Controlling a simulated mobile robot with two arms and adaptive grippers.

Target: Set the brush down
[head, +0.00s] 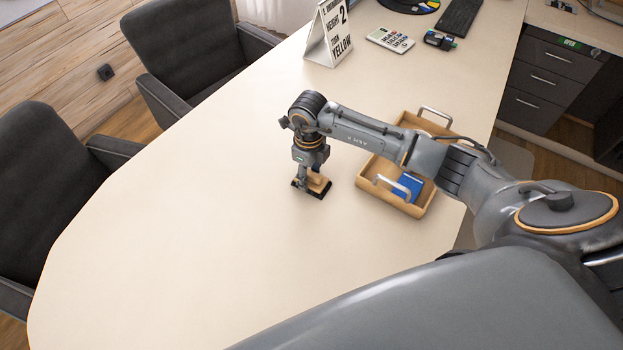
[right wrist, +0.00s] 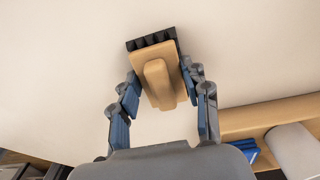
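The brush (head: 316,183) has a pale wooden block and black bristles. In the head view it is upright, bristles down, at or just above the tabletop; I cannot tell whether it touches. My right gripper (head: 306,178) points down at it and partly hides it. In the right wrist view the brush (right wrist: 158,75) lies between the two fingertips of the right gripper (right wrist: 160,76). The blue finger pads meet the sides of its wooden block, with the raised wooden grip in the middle. My left gripper is not in view.
A wooden tray (head: 366,185) with metal handles and a blue item (head: 409,186) inside stands right of the brush. A sign (head: 328,36), a calculator (head: 390,40) and a keyboard (head: 460,16) are farther back. The table (head: 170,240) left and front is clear.

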